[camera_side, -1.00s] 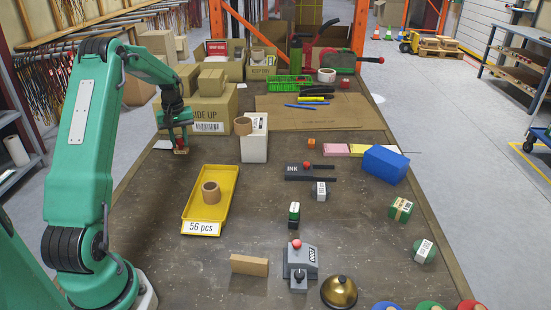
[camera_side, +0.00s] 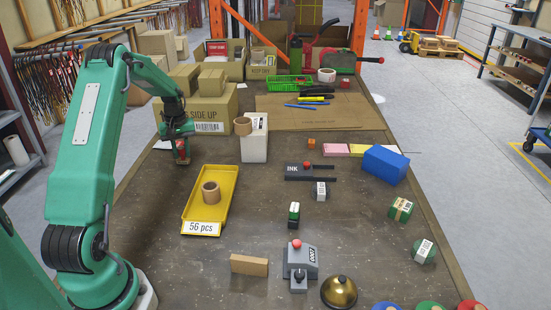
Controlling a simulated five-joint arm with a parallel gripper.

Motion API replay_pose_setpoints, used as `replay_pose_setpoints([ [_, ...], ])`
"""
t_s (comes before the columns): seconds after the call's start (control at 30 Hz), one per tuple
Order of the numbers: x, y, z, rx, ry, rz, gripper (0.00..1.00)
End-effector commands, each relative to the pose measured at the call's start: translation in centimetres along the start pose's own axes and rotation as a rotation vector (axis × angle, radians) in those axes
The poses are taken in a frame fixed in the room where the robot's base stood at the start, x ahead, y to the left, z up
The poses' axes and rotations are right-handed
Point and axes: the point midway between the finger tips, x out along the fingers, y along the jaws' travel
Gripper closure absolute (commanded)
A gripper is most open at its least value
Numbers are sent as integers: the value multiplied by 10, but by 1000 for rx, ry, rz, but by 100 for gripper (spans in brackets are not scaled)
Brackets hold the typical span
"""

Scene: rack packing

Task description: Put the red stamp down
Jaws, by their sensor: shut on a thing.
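My gripper (camera_side: 181,152) is at the left of the workbench, left of the white box and above the far end of the yellow tray. It is shut on a small dark-red thing, the red stamp (camera_side: 182,158), which is mostly hidden between the jaws. The stamp's lower end looks at or close to the bench top; I cannot tell whether it touches.
The yellow tray (camera_side: 188,212) with a tape roll (camera_side: 211,192) lies nearer. A white box (camera_side: 254,146) stands to the right, and cardboard boxes (camera_side: 215,105) stand behind. The ink pad (camera_side: 300,171), several small blocks and a brass bell (camera_side: 339,291) are further right.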

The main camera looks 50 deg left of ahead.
Motion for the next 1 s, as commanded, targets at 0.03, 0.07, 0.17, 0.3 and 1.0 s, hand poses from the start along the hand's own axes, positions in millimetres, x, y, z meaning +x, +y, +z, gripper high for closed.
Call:
replay_pose_setpoints([
  [0.03,2,0,0,0,-1,0,97],
  [0.07,1,0,0,0,0,0,69],
  [0.17,1,0,0,0,0,0,53],
  [0.3,1,0,0,0,0,0,53],
  [1.0,-52,0,0,0,3,1,53],
])
